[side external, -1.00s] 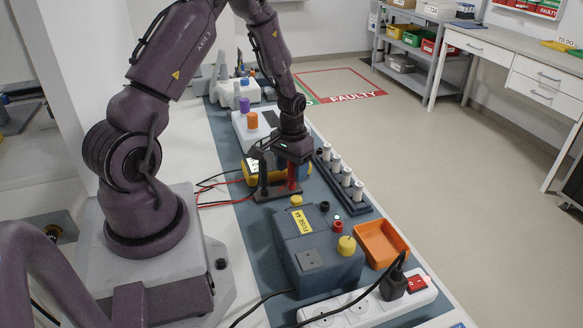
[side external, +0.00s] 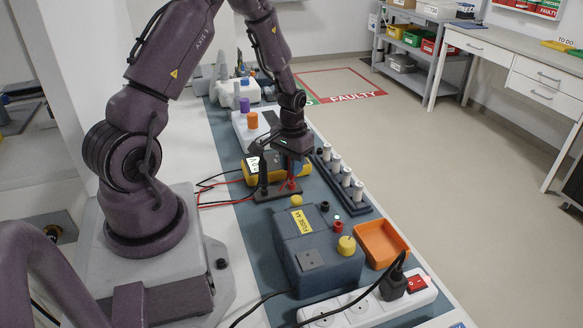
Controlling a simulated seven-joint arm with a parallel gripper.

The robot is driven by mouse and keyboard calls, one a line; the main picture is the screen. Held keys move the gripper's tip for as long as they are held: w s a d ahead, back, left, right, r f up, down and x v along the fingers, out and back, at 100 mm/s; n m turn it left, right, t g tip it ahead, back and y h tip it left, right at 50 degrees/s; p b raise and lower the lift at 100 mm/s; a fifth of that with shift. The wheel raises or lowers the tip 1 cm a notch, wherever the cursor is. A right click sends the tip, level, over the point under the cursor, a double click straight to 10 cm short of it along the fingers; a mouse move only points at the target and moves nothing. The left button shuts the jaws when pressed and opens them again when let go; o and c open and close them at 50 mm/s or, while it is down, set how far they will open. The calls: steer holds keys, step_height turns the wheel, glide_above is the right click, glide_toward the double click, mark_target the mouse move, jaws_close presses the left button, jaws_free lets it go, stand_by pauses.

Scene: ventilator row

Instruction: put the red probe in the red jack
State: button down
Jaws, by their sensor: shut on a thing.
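The red probe (side external: 291,183) stands upright in the dark probe holder (side external: 279,193), or just above it; I cannot tell which. My gripper (side external: 290,170) points down over it and is shut on its upper part, which the fingers partly hide. A black probe (side external: 263,180) stands to its left in the same holder. The red jack (side external: 338,226) is on top of the blue-grey power box (side external: 318,258), closer to the camera and to the right of my gripper. A black jack (side external: 324,206) sits just behind it.
A yellow meter (side external: 249,171) lies behind the holder, with red and black leads running left. A rack of white cylinders (side external: 357,206) stands to the right. A yellow knob (side external: 346,245), an orange tray (side external: 381,235) and a power strip (side external: 436,290) are nearer the camera.

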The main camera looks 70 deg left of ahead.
steer(key=shift+r, duration=2.1)
stand_by(0.3)
steer(key=shift+w+d, duration=0.25)
steer(key=shift+d, duration=0.1)
steer(key=w+d+r+m, duration=0.3)
steer(key=w+d+r, duration=0.2)
steer(key=d, duration=0.5)
step_height(320, 180, up, 6)
steer(key=n, duration=0.3)
glide_above(338, 229)
steer(key=shift+w+a+f, duration=0.1)
steer(key=shift+a+f, duration=0.1)
steer(key=shift+f, duration=1.4)
steer(key=shift+w+a+f, duration=0.1)
steer(key=shift+a+f, duration=0.1)
steer(key=shift+f, duration=1.4)
steer(key=shift+f, duration=1)
